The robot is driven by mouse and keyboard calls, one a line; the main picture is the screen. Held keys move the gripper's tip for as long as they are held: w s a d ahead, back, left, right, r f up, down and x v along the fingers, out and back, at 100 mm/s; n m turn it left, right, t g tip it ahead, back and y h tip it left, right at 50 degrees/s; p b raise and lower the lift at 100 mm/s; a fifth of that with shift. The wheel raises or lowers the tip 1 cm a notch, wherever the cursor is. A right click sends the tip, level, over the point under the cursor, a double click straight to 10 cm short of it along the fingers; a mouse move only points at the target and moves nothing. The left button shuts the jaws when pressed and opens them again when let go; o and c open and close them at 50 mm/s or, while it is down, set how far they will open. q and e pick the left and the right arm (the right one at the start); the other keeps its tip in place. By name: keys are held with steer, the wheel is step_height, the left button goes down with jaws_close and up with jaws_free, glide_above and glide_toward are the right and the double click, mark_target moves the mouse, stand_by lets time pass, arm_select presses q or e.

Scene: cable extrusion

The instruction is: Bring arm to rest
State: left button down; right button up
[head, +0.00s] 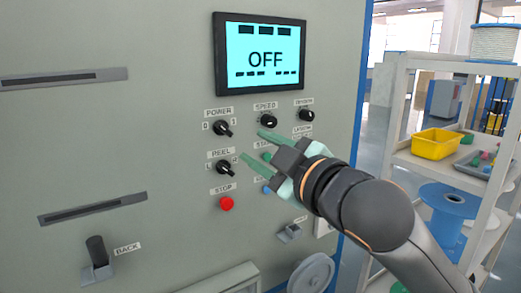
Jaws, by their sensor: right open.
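My right arm comes in from the lower right across the front of a grey control panel (120,150). My right gripper (253,147) has its green fingers spread and is empty, in front of the panel among the knobs. The POWER knob (222,128) and the REEL knob (226,167) are left of the fingers. The SPEED knob (267,119) is just above the upper finger. The gripper partly hides a green button (267,157) and a blue button (267,190). A screen (262,57) reads OFF. My left gripper is out of view.
A red STOP button (226,204) is below the REEL knob. A black lever (96,256) marked BACK sticks out at lower left. A white shelf (430,172) at right holds a yellow bin (435,144) and a blue spool (447,210). Open floor shows behind the shelf.

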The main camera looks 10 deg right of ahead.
steer(key=d+f+m+g+h, duration=0.3)
steer(key=f+m, duration=0.4)
steer(key=f, duration=2.6)
steer(key=s+d+f+m+g+h, duration=0.1)
steer(key=s+d+f, duration=0.3)
steer(key=s+f, duration=0.7)
steer(key=s+d+f+m+g+h, duration=0.1)
steer(key=s+d+f+m+g, duration=0.2)
steer(key=s+f, duration=0.8)
step_height(320, 180, down, 4)
steer(key=shift+s+d+m, duration=0.2)
steer(key=shift+d+m, duration=0.35)
steer(key=shift+m, duration=0.05)
